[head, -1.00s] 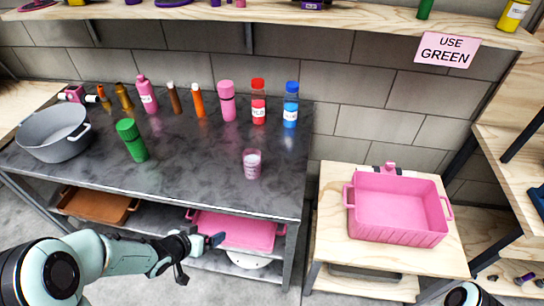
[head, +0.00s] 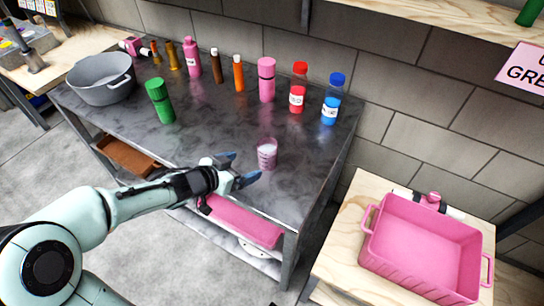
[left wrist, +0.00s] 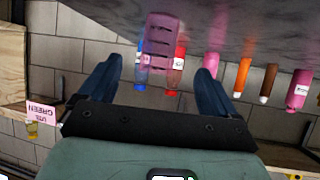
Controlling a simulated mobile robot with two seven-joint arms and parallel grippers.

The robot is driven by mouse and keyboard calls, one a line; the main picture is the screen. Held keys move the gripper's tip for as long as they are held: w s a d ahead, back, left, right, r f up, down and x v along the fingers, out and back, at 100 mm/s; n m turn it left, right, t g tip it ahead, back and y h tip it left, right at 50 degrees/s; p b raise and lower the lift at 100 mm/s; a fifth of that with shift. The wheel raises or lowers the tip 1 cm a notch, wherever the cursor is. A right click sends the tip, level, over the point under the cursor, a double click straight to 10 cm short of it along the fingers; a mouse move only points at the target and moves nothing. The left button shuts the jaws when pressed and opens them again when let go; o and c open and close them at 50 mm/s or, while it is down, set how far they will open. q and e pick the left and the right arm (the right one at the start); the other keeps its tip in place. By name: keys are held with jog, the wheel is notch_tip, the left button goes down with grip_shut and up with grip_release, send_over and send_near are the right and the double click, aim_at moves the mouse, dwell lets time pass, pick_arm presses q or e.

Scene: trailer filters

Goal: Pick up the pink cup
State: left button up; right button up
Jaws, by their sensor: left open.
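The pink cup (head: 267,154), a small see-through pinkish beaker with markings, stands upright near the front right of the dark table. My left gripper (head: 240,168) is open and empty, just left of the cup and apart from it, at the table's front edge. In the left wrist view, which is upside down, the cup (left wrist: 161,38) shows beyond and between the two open fingers (left wrist: 156,78). My right gripper is not in view.
Behind the cup stand a pink bottle (head: 266,80), a red bottle (head: 299,88) and a blue bottle (head: 333,98). A green bottle (head: 159,101) and grey pot (head: 101,80) are farther left. A pink bin (head: 425,245) sits on a wooden stand. The table around the cup is clear.

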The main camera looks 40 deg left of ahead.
aim_at(261, 158)
pick_arm(q)
jog(key=b+x, duration=0.1)
jog(key=x, duration=0.4)
jog(key=shift+s+f+b, duration=0.15)
jog(key=shift+f+b, duration=0.05)
jog(key=shift+b, duration=0.2)
jog(key=shift+w+f, duration=0.1)
jog(key=shift+w, duration=0.4)
jog(key=b+x, duration=0.2)
jog(key=x, duration=0.2)
jog(key=shift+w+d+f, duration=0.1)
jog(key=shift+w+f, duration=0.05)
jog(key=shift+w, duration=0.35)
jog(key=c, duration=1.2)
jog(key=shift+c, duration=0.2)
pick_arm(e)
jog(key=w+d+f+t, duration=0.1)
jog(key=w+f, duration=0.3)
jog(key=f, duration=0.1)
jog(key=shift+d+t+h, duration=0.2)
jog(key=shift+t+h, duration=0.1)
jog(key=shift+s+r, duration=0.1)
